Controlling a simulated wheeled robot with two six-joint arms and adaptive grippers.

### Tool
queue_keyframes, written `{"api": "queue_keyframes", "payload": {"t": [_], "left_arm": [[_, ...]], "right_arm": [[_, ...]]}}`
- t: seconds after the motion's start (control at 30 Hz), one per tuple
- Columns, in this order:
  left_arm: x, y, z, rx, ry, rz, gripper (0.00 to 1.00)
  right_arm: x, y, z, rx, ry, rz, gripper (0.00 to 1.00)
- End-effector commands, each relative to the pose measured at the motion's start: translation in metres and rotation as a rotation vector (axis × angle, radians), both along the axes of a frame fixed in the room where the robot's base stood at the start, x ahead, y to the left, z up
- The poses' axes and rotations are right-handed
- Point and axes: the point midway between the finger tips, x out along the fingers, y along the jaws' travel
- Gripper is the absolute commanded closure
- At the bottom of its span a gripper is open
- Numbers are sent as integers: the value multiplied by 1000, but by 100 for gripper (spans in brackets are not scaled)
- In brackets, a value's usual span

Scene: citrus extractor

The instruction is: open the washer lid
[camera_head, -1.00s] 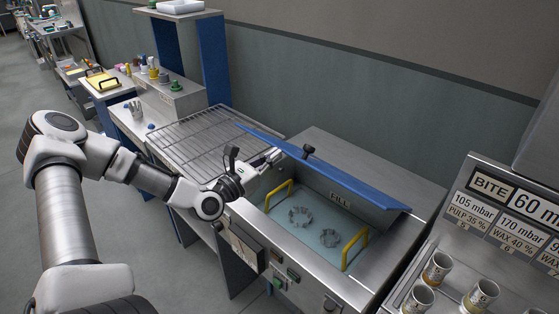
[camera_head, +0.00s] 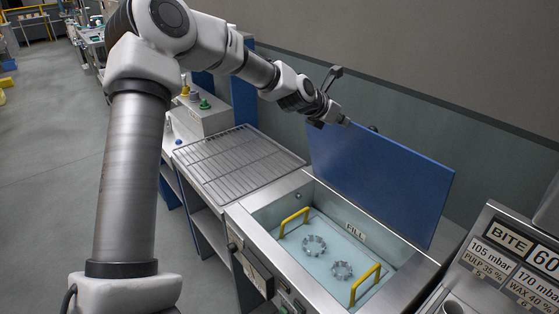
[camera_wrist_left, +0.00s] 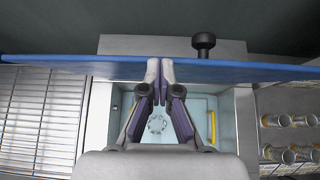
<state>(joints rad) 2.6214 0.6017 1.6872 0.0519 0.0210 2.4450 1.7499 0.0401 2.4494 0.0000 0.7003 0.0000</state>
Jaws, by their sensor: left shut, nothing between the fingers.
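The washer lid (camera_head: 380,180) is a blue panel standing steeply raised at the back of the washer (camera_head: 297,182). Its black knob (camera_wrist_left: 204,42) shows beyond the lid's edge in the left wrist view and peeks over the top edge in the head view. The basin below is uncovered, with yellow handles and two grey toothed rings in it. My left gripper (camera_head: 338,119) is at the lid's upper left edge. In the left wrist view its fingertips (camera_wrist_left: 160,68) are together, empty, at the blue edge; contact is hard to tell. My right gripper is not in view.
A wire rack (camera_head: 236,163) adjoins the washer on the left. A label panel (camera_head: 510,265) with metal cups stands at the right. The wall is close behind the lid.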

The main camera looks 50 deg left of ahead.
Motion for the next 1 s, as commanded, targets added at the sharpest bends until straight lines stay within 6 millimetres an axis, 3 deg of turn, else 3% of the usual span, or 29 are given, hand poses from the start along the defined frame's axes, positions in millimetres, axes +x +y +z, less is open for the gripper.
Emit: {"api": "queue_keyframes", "payload": {"t": [0.03,0.1,0.43,1.0], "left_arm": [[10,-2,-18,3,4,-2,100],[22,-4,-9,1,5,-1,100],[59,-9,10,-6,3,-7,100],[63,-10,13,-7,0,-9,100]], "right_arm": [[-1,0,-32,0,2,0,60],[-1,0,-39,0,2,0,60],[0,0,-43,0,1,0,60],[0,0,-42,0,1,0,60]]}}
